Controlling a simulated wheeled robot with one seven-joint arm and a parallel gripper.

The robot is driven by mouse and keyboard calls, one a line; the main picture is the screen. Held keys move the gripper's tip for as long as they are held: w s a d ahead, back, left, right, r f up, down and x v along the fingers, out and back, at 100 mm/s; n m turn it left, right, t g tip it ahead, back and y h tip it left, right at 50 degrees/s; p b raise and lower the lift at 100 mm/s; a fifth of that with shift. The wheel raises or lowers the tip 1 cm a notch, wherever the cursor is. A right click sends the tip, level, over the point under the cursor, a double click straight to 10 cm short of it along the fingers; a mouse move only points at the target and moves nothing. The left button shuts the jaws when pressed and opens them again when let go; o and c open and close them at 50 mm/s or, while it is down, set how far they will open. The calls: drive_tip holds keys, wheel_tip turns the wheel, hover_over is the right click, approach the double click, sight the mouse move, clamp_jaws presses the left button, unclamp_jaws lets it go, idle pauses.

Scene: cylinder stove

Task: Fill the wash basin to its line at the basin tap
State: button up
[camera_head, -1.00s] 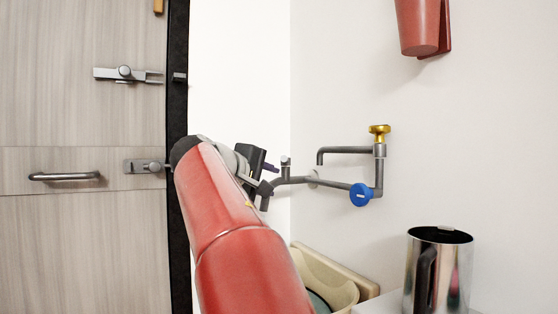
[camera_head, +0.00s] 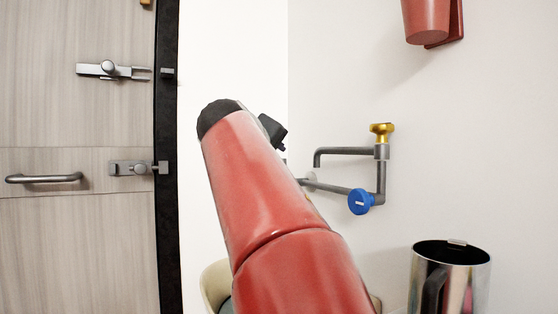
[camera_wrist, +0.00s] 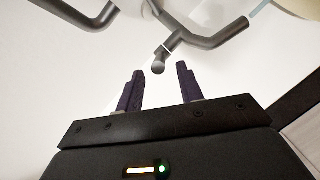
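The tap pipework is grey and fixed to the white wall, with a brass-yellow knob (camera_head: 382,129) on top and a blue round handle (camera_head: 360,201) below. My red arm hides its left part in the head view. In the wrist view, a branching grey pipe (camera_wrist: 208,40) ends in a short rounded stub (camera_wrist: 158,67) just beyond my fingertips. My gripper (camera_wrist: 160,80) has its two dark fingers apart with nothing between them. The beige basin (camera_head: 213,287) is low behind my arm and mostly hidden; its water level and line cannot be seen.
A shiny metal jug (camera_head: 470,283) with a dark handle stands at lower right. A red container (camera_head: 425,20) hangs on the wall above. A wood-look door (camera_head: 75,235) with metal latches and a bar handle is at the left.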

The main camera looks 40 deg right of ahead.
drive_tip(key=x, duration=0.5)
drive_tip(key=shift+f+p, duration=0.1)
drive_tip(key=shift+p, duration=0.2)
clamp_jaws()
